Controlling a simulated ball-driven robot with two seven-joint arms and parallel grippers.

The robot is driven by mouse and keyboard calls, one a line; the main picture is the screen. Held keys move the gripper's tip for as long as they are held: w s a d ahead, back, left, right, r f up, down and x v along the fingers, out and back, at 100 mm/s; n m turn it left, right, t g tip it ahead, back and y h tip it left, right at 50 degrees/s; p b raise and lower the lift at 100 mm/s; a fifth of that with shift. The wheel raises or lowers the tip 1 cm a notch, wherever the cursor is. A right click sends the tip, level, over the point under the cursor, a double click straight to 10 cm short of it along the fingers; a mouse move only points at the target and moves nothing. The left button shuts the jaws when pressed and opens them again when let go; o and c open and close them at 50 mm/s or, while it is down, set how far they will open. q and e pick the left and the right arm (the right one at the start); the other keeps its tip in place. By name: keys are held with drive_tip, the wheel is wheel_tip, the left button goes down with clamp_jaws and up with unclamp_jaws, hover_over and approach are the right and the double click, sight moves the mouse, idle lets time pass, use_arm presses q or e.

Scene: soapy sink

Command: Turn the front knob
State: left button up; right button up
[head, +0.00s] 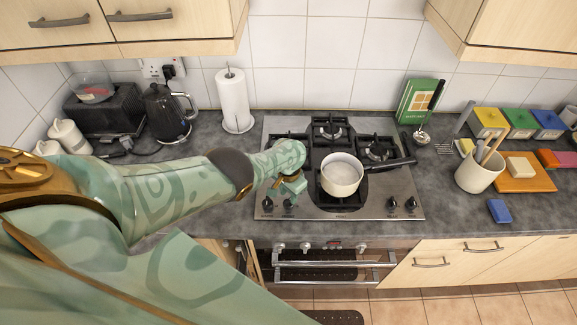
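The steel gas hob (385,209) has small dark knobs along its front edge. Two knobs sit at the front right, one (392,203) beside the other (411,203). At the front left, a knob (267,204) shows next to my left gripper (287,192), whose fingers partly cover that corner. My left gripper points down over the front left of the hob, close to the knobs there. I cannot tell if it touches one or if its fingers are open. My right gripper is not in view.
A white saucepan (342,175) stands on the hob just right of my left gripper, its dark handle pointing right. The oven front (320,262) below has its own knobs (305,247). A paper towel roll (233,98) and kettle (168,112) stand back left. A utensil pot (478,172) stands right.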

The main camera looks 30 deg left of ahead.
use_arm(q)
wheel_tip(320, 180, up, 7)
drive_tip(key=p, duration=0.6)
wheel_tip(320, 180, up, 5)
hover_over(289, 200)
drive_tip(key=shift+a+r+b, duration=0.1)
drive_tip(key=shift+r+b, duration=0.4)
drive_tip(key=shift+r, duration=0.4)
